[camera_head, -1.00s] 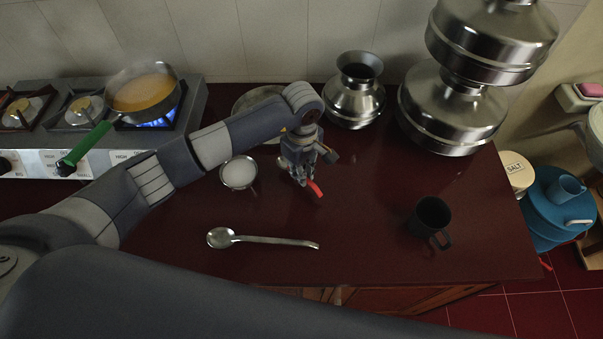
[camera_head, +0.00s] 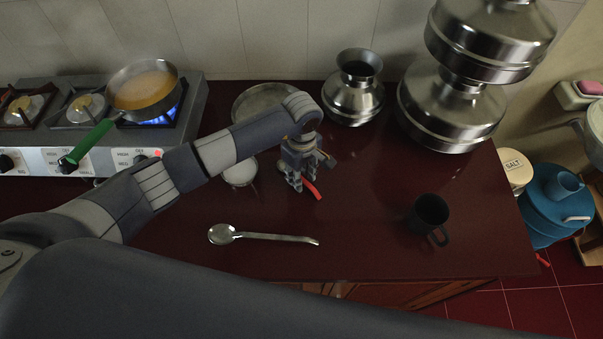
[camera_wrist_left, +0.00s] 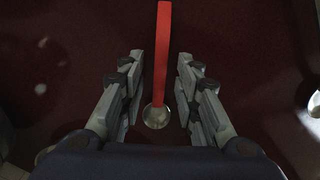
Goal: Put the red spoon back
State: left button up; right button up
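The red spoon shows as a red handle (camera_head: 313,190) beside my left gripper, over the middle of the dark red counter. In the left wrist view its straight red handle (camera_wrist_left: 163,50) runs up the picture and its round metal bowl (camera_wrist_left: 157,116) is at the lower end. My left gripper (camera_head: 297,187) points down at the spoon. In the left wrist view its fingers (camera_wrist_left: 160,88) stand apart on both sides of the spoon, with gaps, not gripping it. In the head view the spoon's bowl is hidden by the gripper. My right gripper is not in view.
A metal ladle (camera_head: 265,236) lies in front of the gripper. A small cup of white stuff (camera_head: 239,172) and a round metal plate (camera_head: 262,97) are near my arm. A dark mug (camera_head: 430,215) stands right. Metal pots (camera_head: 353,92) are behind; a pan (camera_head: 145,91) sits over a lit burner.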

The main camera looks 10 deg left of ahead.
pick_arm(q)
jog(key=shift+r, duration=0.35)
notch_tip(320, 180, up, 12)
jog(key=b, duration=0.3)
jog(key=shift+f, duration=0.2)
jog(key=shift+s+f, duration=0.1)
